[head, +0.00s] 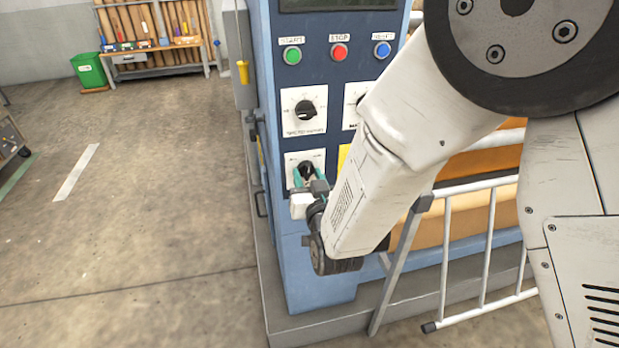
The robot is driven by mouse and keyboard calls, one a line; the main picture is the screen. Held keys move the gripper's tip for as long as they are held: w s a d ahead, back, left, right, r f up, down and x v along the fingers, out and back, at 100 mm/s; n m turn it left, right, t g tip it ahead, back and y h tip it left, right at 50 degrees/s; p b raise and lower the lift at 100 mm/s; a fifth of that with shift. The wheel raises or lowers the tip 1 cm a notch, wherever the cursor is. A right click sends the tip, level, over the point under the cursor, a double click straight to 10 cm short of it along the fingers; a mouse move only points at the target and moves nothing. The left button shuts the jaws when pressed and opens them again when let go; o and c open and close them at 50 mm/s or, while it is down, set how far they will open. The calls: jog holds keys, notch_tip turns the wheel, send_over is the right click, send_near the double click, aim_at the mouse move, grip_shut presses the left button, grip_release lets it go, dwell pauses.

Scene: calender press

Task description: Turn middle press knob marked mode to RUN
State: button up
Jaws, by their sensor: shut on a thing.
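The blue press panel (285,225) carries several black knobs on white plates. My gripper (304,176), with green fingers, is shut on the lower left knob (306,167), one finger on each side. The plate (318,156) of this knob is partly covered by my gripper, so its marking and pointer position cannot be read. Above it is another knob (305,110) with a small label too fine to read. I cannot tell from the labels which knob is marked mode.
A green START button (292,55), a red STOP button (339,51) and a blue button (382,49) sit above the knobs. A grey guard rail (446,250) stands to the right, close to my arm. The floor (150,200) to the left is clear.

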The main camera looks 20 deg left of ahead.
jog(key=m, duration=0.3)
jog(key=shift+m, duration=2.3)
jog(key=o, duration=1)
jog(key=shift+c, duration=0.2)
jog(key=v, duration=0.7)
jog(key=shift+s+d, duration=0.2)
jog(key=shift+s, duration=0.15)
